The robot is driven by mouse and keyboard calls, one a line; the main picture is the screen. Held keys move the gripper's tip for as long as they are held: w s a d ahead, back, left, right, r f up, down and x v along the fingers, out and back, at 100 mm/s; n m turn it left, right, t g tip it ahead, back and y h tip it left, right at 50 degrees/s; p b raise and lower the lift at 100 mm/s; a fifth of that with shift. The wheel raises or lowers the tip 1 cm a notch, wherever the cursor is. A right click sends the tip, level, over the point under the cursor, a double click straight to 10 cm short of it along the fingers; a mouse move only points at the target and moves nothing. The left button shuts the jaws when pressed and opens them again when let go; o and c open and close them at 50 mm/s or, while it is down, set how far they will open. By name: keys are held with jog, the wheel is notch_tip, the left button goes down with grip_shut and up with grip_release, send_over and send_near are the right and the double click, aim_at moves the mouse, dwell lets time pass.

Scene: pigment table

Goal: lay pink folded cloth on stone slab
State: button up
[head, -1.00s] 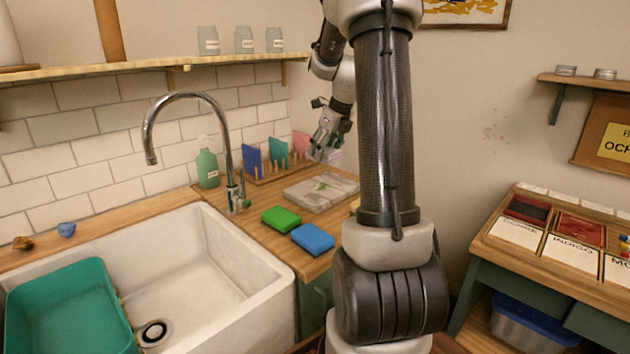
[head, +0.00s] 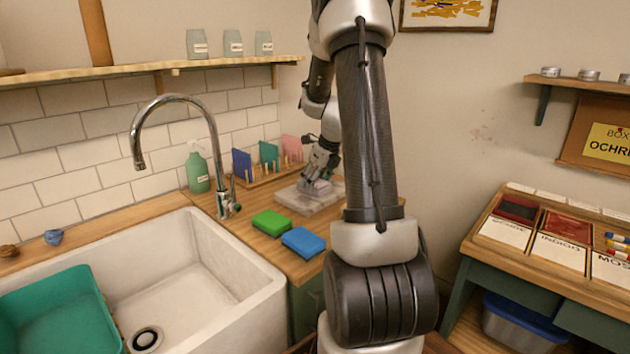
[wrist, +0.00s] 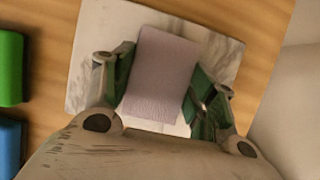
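The pink folded cloth (wrist: 161,72) looks dull pinkish-mauve and lies flat between the two fingers of my gripper (wrist: 158,88) in the wrist view. The fingers meet its left and right edges, so my gripper appears shut on it. The pale veined stone slab (wrist: 222,48) is under the cloth, which is within the slab's outline; whether it bears fully on the slab is hard to tell. In the head view, my gripper (head: 318,180) is low over the slab (head: 300,204), with a bit of the cloth (head: 320,187) showing beneath it.
A green sponge (head: 271,223) and a blue sponge (head: 303,241) lie in front of the slab. The faucet (head: 225,165) and white sink (head: 230,270) are at left.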

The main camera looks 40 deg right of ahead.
jog(key=o, duration=0.4)
jog(key=a+v, duration=0.1)
jog(key=v, duration=1.1)
jog(key=s+a+r+n, duration=0.3)
jog(key=a+r+n, duration=0.1)
jog(key=a+n, duration=0.25)
jog(key=s+a+n, duration=0.6)
jog(key=s+n, duration=0.3)
jog(key=n, duration=0.5)
jog(key=s+a+n, duration=0.7)
jog(key=s+n, duration=0.3)
jog(key=n, duration=0.4)
jog(key=shift+s+a+r+h, duration=0.25)
jog(key=shift+a+r+h, duration=0.05)
jog(key=shift+r, duration=0.1)
